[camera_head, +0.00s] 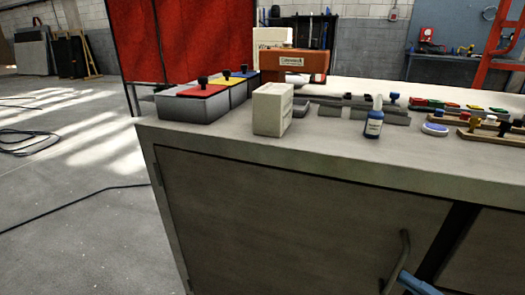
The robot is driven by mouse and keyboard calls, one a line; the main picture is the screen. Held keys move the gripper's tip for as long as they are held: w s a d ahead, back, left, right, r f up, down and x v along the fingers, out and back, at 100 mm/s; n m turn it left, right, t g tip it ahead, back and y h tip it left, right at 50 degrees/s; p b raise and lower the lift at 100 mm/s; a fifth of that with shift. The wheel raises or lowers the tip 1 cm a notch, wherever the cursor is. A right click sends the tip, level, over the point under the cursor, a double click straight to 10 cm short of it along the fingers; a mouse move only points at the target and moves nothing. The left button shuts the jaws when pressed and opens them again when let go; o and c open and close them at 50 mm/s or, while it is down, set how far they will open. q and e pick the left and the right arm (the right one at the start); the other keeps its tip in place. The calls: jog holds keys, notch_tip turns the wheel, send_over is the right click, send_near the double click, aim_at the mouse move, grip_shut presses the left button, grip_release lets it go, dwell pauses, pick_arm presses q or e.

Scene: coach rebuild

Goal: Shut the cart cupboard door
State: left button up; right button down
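The cart cupboard door (290,220) is a wide grey panel under the cart top (330,160), with hinges at its left edge. Its bent bar handle (403,258) is near the right edge. A dark strip (448,240) runs along that edge; I cannot tell whether it is an opening or a recessed post. A blue part of my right gripper (417,284) shows at the bottom edge, just right of the handle's lower end. Most of this gripper is cut off, so its opening and any contact with the handle cannot be made out. My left gripper is not in view.
On the cart top stand grey bins with coloured lids (195,98), a white box (272,108), a blue bottle (374,122) and racks of small parts (490,128). Another panel (490,255) lies right of the dark strip. The floor (75,215) at left is open, with a black cable.

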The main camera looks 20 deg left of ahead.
jog(key=w, duration=0.3)
jog(key=shift+w+a+f, duration=0.1)
jog(key=shift+a+f, duration=0.3)
jog(key=shift+s+r, duration=0.2)
jog(key=shift+s, duration=0.2)
send_near(385, 259)
jog(key=s+d, duration=0.1)
jog(key=s, duration=0.1)
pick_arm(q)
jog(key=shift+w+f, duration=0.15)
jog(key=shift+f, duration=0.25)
pick_arm(e)
jog(key=shift+w+r, duration=0.15)
jog(key=shift+r, duration=0.15)
